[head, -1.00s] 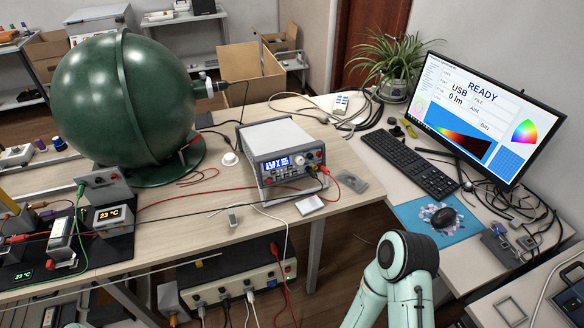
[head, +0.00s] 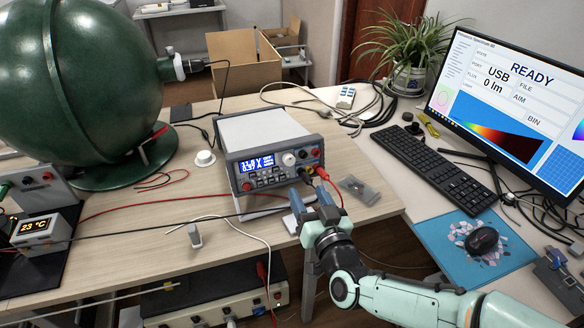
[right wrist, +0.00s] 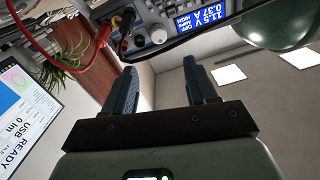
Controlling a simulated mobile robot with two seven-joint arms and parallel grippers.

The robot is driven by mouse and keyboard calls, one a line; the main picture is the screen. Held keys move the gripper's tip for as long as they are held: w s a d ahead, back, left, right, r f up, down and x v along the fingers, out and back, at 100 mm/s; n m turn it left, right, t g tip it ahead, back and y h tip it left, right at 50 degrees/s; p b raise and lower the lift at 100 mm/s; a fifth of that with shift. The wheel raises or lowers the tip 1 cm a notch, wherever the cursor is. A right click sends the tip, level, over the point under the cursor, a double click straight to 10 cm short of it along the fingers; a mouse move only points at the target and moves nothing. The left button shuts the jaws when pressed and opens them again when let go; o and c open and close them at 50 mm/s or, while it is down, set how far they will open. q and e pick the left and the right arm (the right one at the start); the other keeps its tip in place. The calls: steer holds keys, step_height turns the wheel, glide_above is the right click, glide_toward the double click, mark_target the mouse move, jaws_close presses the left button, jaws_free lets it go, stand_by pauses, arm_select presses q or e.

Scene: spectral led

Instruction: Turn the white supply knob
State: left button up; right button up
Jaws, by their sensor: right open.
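The white supply knob (head: 289,159) is a round knob on the front panel of the grey bench power supply (head: 262,130), right of its lit blue display. My right gripper (head: 309,193) is open and empty, in front of the supply and below and slightly right of the knob, apart from it. In the right wrist view the supply's front shows upside down at the top edge. There, the knob (right wrist: 158,36) lies beyond the open fingers (right wrist: 162,68), between the display and the cable sockets. My left gripper is out of view.
Red and black leads (head: 322,173) plug into the supply's right side, close to my right fingers. A small clear-lidded box (head: 358,190) lies right of them. A large green sphere (head: 75,80) stands left. A monitor (head: 515,95) and keyboard (head: 425,165) are at right.

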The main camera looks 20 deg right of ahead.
mark_target(291, 161)
steer(key=w, duration=1)
steer(key=shift+w+a+f+b, duration=0.1)
steer(key=shift+w+a+b, duration=0.1)
steer(key=shift+w+b, duration=0.2)
steer(key=c, duration=1.1)
